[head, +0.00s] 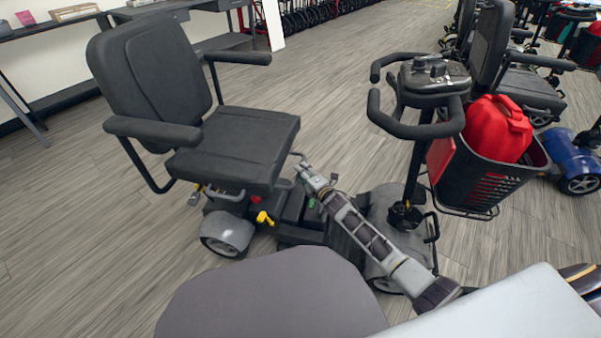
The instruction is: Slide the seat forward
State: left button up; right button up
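A mobility scooter stands in front of me, with its black padded seat (237,146) and backrest (150,75) at the left and its tiller (430,85) at the right. The seat has an armrest on each side. A yellow lever (265,218) shows low under the seat. My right arm reaches in from the lower right across the scooter's floor. My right gripper (308,172) is at the seat's front right edge, close to it. Its fingers are small and dark here, so I cannot tell contact or opening. My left gripper is not in view.
A black basket (488,175) with a red container (497,128) hangs at the tiller's front. More scooters stand at the right, one with a blue body (569,158). Tables (55,25) line the back left wall. The wood floor (80,200) left of the seat is clear.

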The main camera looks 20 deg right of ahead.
jog(key=shift+b+x, duration=0.4)
jog(key=shift+x, duration=0.65)
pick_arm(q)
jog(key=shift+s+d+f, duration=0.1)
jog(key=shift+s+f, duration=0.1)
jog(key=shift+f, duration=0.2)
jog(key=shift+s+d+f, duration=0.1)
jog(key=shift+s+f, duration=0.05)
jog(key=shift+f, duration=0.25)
pick_arm(e)
jog(key=shift+w, duration=0.15)
